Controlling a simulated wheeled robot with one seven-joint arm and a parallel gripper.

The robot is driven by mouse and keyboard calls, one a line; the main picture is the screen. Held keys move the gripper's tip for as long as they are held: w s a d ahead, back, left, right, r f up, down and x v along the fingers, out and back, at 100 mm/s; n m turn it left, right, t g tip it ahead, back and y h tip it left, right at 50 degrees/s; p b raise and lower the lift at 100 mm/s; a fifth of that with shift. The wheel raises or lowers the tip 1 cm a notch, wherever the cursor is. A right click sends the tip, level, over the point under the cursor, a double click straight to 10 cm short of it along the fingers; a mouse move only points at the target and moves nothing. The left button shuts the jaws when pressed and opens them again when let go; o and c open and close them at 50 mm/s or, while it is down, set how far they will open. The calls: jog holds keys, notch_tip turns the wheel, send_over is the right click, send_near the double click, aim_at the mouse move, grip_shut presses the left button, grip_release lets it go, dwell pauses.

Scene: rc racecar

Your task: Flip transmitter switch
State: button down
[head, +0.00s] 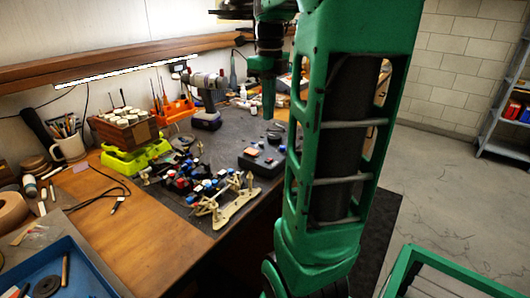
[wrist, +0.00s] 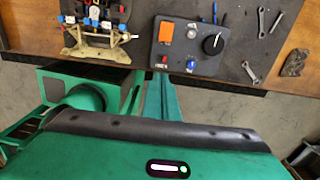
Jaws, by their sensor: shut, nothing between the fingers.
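The transmitter (wrist: 178,44) is a black box on the workbench, straight ahead of my fingertips in the wrist view. Its top carries an orange patch (wrist: 165,31), a black dial (wrist: 212,43), a blue-capped part (wrist: 191,65) and a small red part (wrist: 164,59). Which one is the switch is too small to tell. The transmitter also shows in the head view (head: 262,160). My gripper (wrist: 161,74) is shut and empty, its tips just short of the transmitter's near edge in the picture. In the head view my gripper (head: 268,115) points down, above and behind the transmitter.
A partly built racecar chassis (wrist: 96,38) lies left of the transmitter. Wrenches (wrist: 251,70) lie to its right. A drill (head: 207,98), a lime-green stand (head: 135,155) and an orange holder (head: 172,111) are farther back left. A blue tray (head: 60,272) sits at the front left.

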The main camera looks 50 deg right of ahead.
aim_at(267, 161)
jog(key=shift+f, duration=0.1)
notch_tip(267, 161, down, 14)
jog(key=shift+r, duration=0.1)
dwell(0.5)
